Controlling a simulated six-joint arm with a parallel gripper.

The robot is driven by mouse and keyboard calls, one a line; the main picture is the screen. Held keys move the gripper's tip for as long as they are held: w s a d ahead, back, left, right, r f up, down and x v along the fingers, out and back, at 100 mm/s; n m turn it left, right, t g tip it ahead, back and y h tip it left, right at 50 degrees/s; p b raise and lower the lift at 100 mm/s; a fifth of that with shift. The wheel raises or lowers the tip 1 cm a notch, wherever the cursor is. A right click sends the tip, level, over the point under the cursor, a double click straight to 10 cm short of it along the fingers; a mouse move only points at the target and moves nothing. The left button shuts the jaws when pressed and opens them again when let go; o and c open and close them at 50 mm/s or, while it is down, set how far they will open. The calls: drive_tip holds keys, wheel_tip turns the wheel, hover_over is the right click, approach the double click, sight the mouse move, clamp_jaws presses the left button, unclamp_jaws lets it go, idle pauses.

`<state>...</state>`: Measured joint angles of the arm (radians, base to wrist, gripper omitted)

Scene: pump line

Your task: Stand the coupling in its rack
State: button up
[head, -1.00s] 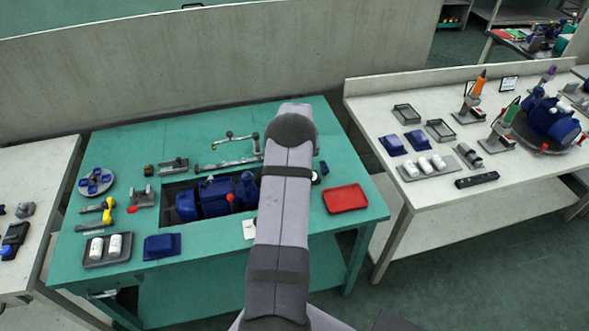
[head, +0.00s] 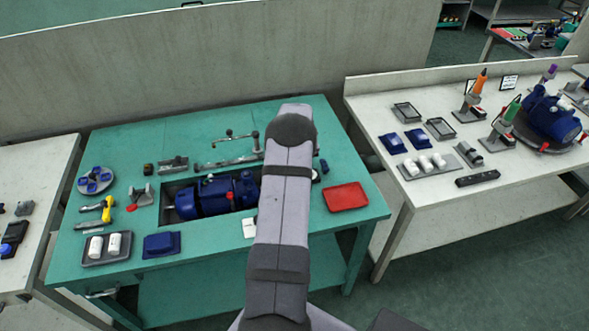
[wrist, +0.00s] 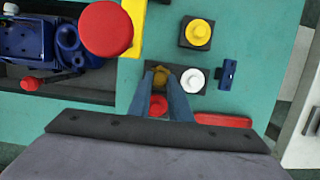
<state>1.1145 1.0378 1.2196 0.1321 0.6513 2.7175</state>
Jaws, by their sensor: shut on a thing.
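In the wrist view, my gripper (wrist: 163,75) points down at the green bench with its two blue-grey fingers close together. It is shut on a small brass-coloured piece (wrist: 160,78), which I take to be the coupling; the fingers cover much of it. The piece is over or in a dark plate (wrist: 176,90), which looks like the rack. I cannot tell whether it touches the plate. A white round piece (wrist: 192,79) sits at the plate's right end. In the head view my arm hides the gripper and the coupling.
The blue pump (head: 208,196) lies in a recess left of my arm. A large red knob (wrist: 105,28) is near the camera in the wrist view. A yellow button (wrist: 198,32), a small blue part (wrist: 229,73) and a red tray (head: 346,197) are close by.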

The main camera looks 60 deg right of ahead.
idle(0.3)
drive_tip(key=o, duration=0.9)
drive_tip(key=shift+o, duration=0.2)
drive_tip(key=shift+r+p, duration=2.15)
drive_tip(key=shift+r, duration=0.85)
